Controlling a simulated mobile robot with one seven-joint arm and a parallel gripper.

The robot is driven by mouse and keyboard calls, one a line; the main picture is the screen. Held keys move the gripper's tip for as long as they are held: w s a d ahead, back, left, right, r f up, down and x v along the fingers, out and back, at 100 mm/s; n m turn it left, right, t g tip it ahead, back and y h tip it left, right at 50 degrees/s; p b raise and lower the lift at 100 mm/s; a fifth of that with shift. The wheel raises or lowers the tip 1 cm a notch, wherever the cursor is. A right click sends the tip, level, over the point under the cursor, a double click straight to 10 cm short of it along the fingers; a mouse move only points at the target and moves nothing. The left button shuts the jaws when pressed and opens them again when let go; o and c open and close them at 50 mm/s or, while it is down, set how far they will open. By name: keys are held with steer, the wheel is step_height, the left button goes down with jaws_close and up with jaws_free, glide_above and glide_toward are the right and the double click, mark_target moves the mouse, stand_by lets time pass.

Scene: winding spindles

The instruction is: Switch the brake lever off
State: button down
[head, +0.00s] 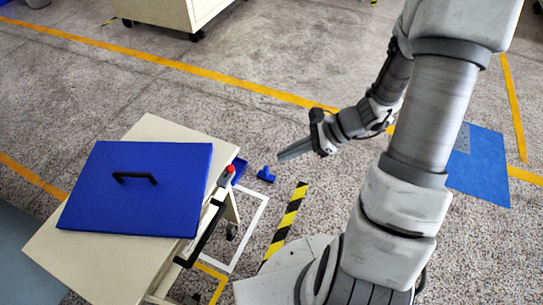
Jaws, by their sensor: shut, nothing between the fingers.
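A cream cart (150,125) stands at the left with a blue panel (140,185) with a black handle on its top. On the cart's right edge is a small red-tipped piece (229,170). Beyond that edge is a small blue T-shaped piece (265,174). I cannot tell which of these, if either, is the brake lever, nor its setting. My gripper (281,156) is shut and empty. It points left toward the cart and appears just above and right of the blue T-shaped piece in the picture, apart from the red-tipped piece.
The grey floor around the gripper is open. A yellow line (215,80) crosses the floor behind, and a black-and-yellow strip (287,220) lies near my base. A blue mat (480,170) lies at the right. A cream cabinet (170,12) stands at the top.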

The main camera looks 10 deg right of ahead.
mark_target(228, 172)
steer(key=a+r+b+x, duration=0.1)
steer(key=b+x, duration=0.3)
steer(key=x, duration=0.7)
steer(key=shift+w+a+r, duration=0.2)
steer(key=shift+a+r, duration=0.2)
steer(key=shift+a, duration=0.15)
steer(key=shift+r+p, duration=0.2)
steer(key=shift+p, duration=0.15)
steer(key=shift+w+a+h+p, duration=0.15)
steer(key=shift+h+p, duration=0.15)
steer(key=shift+p, duration=0.15)
